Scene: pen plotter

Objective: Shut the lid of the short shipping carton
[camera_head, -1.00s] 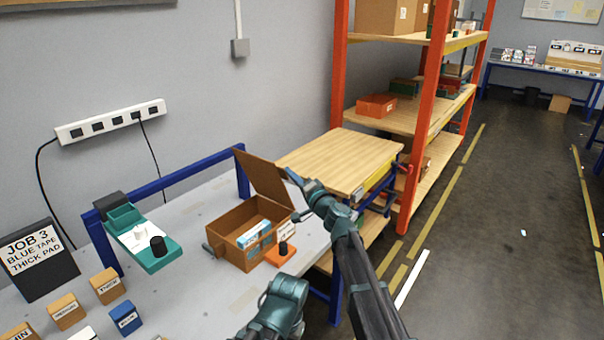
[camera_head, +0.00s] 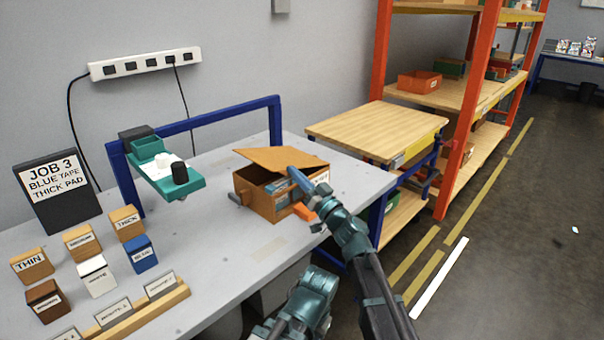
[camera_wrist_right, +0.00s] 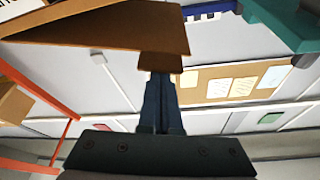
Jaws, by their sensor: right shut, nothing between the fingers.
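The short shipping carton (camera_head: 262,200) is an open-topped brown box on the grey bench. Its lid (camera_head: 285,158) slants over the box, partly shut, with a dark gap along the left and front. A white-and-blue item inside shows through the gap. My right gripper (camera_head: 295,174) is shut and empty, its fingertips at the lid's right front edge. In the right wrist view the shut fingers (camera_wrist_right: 160,95) point at the brown lid (camera_wrist_right: 110,27); whether they touch it I cannot tell. My left gripper's fingers are not visible.
An orange item (camera_head: 304,211) stands right against the carton, partly hidden by my right arm. Labelled blocks (camera_head: 97,275) and a sign (camera_head: 57,190) stand further left. A wooden-topped table (camera_head: 375,130) is behind right.

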